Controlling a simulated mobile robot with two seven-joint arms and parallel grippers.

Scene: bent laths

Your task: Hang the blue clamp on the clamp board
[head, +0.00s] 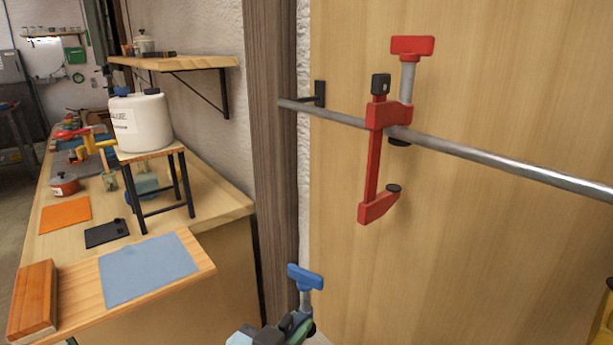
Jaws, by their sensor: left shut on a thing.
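The blue clamp (305,278) is at the bottom centre of the head view, with its blue T-handle up and its screw below it. The rest of the clamp is cut off or hidden by the frame's lower edge. My left gripper (284,331) is shut on it, only partly in view. The clamp board (480,260) is a pale wooden panel with a metal rail (480,158) across it. The held clamp is below and left of the rail, apart from it. My right gripper is not in view.
A red clamp (372,160) hangs on the rail, left of its middle. The rail to its right is bare. A dark post (270,130) stands left of the board. A workbench (225,210) with a white jug (140,122) on a small stand is at left.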

